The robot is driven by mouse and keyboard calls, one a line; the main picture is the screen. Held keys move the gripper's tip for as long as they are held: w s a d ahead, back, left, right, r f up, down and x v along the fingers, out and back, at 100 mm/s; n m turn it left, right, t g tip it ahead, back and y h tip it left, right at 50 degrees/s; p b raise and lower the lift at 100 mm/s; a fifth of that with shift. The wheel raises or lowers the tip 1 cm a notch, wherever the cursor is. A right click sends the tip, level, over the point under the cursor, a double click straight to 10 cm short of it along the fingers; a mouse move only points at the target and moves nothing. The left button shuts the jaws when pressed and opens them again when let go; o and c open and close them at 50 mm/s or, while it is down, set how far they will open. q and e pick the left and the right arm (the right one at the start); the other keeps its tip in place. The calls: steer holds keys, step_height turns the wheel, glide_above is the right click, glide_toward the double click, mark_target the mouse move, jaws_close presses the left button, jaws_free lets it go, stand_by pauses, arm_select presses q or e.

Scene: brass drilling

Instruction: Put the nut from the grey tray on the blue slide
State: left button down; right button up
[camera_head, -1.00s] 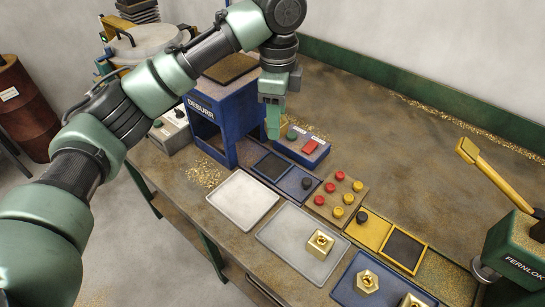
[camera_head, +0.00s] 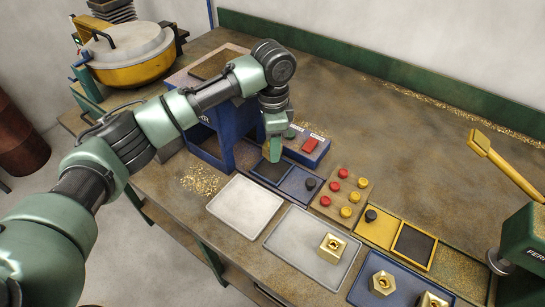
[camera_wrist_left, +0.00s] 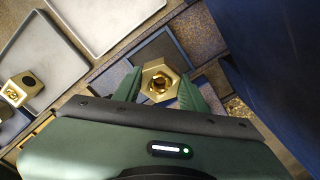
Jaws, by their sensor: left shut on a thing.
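My left gripper (camera_head: 275,156) points down over the dark pad end of the blue slide (camera_head: 292,184), beside the blue deburr machine. It is shut on a brass hex nut (camera_wrist_left: 159,80), which shows between the fingers in the left wrist view; in the head view the fingers hide it. The slide's dark pad also shows in the wrist view (camera_wrist_left: 158,46), partly behind the nut. I cannot tell whether the nut touches the slide. My right gripper is not in view.
The blue deburr machine (camera_head: 203,150) stands close beside the gripper, with a button box (camera_head: 309,148) behind.

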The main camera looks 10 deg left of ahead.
mark_target(273, 168)
arm_select(q)
steer(key=shift+f, duration=0.7)
step_height(273, 168, down, 3)
steer(key=shift+f, duration=0.2)
steer(key=shift+f+p, duration=0.3)
steer(key=shift+f, duration=0.05)
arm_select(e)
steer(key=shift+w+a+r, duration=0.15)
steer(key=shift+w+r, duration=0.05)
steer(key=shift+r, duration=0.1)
arm_select(q)
steer(key=shift+f, duration=0.1)
steer(key=c, duration=0.8)
jaws_free()
steer(key=shift+f, duration=0.1)
step_height(273, 168, up, 12)
steer(key=shift+r+b, duration=0.15)
steer(key=shift+b, duration=0.8)
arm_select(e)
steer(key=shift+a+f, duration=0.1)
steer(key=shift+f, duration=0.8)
